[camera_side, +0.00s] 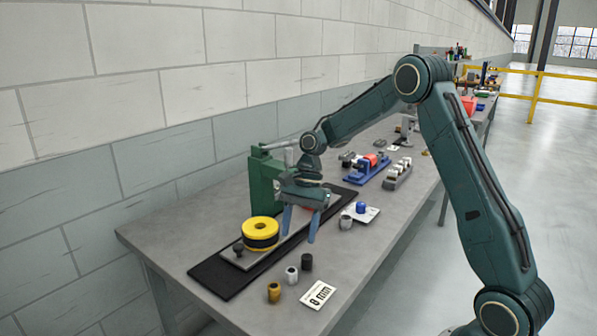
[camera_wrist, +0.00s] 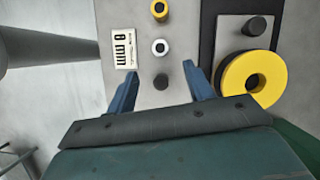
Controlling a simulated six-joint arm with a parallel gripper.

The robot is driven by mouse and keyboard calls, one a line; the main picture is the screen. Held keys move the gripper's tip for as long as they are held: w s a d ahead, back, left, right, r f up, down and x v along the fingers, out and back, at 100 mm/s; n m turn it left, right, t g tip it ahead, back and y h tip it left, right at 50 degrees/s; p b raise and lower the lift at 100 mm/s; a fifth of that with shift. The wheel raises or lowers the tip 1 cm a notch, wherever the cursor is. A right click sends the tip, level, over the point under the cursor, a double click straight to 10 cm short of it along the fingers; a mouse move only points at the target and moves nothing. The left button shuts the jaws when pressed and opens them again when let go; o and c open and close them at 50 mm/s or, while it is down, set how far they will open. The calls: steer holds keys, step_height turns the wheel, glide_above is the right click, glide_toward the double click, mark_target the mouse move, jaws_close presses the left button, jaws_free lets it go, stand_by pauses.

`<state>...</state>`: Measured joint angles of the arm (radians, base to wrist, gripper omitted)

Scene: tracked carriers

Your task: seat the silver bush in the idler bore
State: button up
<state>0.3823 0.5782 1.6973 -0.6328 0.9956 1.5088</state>
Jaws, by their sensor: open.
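The silver bush (camera_side: 292,274) stands upright on the bench, between a gold bush (camera_side: 274,292) and a black bush (camera_side: 307,262). In the wrist view the silver bush (camera_wrist: 160,47) shows a dark hole and lies just beyond my fingertips. My gripper (camera_side: 299,238) is open and empty, pointing down above the bench; it also shows in the wrist view (camera_wrist: 160,66). The idler (camera_side: 261,224) is a yellow wheel with a black band, lying flat on a grey plate. Its bore shows from above in the wrist view, where the yellow idler (camera_wrist: 234,84) is right of my fingers.
A black post (camera_side: 238,249) stands on the plate beside the idler. A white "8 mm" card (camera_side: 318,295) lies near the bushes. A green stand (camera_side: 262,182) rises behind my gripper. A grey part (camera_side: 346,221) and blue piece (camera_side: 361,207) sit further along the bench.

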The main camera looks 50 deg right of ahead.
mark_target(291, 270)
steer(key=shift+x, duration=2.1)
steer(key=shift+x, duration=2.6)
steer(key=c, duration=1.1)
steer(key=shift+r, duration=0.15)
step_height(291, 270, up, 20)
